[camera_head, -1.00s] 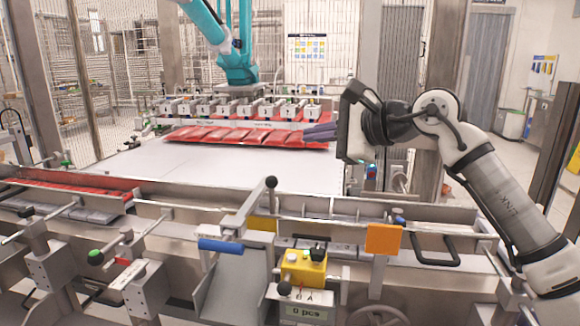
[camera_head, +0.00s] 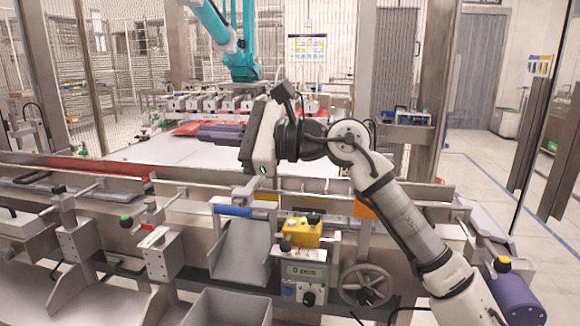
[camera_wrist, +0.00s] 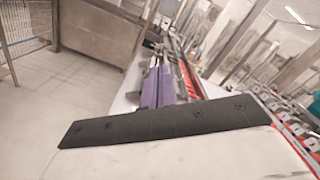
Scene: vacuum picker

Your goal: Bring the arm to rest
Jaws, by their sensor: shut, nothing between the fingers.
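My gripper (camera_head: 205,132) is in the head view, left of the white and black wrist, pointing left. Its purple fingers are together with nothing between them. They appear above the white table (camera_head: 150,153), in front of the red packs (camera_head: 187,128); I cannot tell the exact gap. In the wrist view the purple fingers (camera_wrist: 165,88) show side by side beyond a dark plate. My arm is raised and bent, rising from the lower right of the head view over the conveyor rails.
A teal robot arm (camera_head: 242,50) stands behind, over a row of suction heads (camera_head: 205,103). Below my arm are conveyor rails (camera_head: 400,190), a yellow box (camera_head: 303,232), a handwheel (camera_head: 366,284) and a grey chute (camera_head: 240,252). Open floor (camera_head: 485,165) lies at the right.

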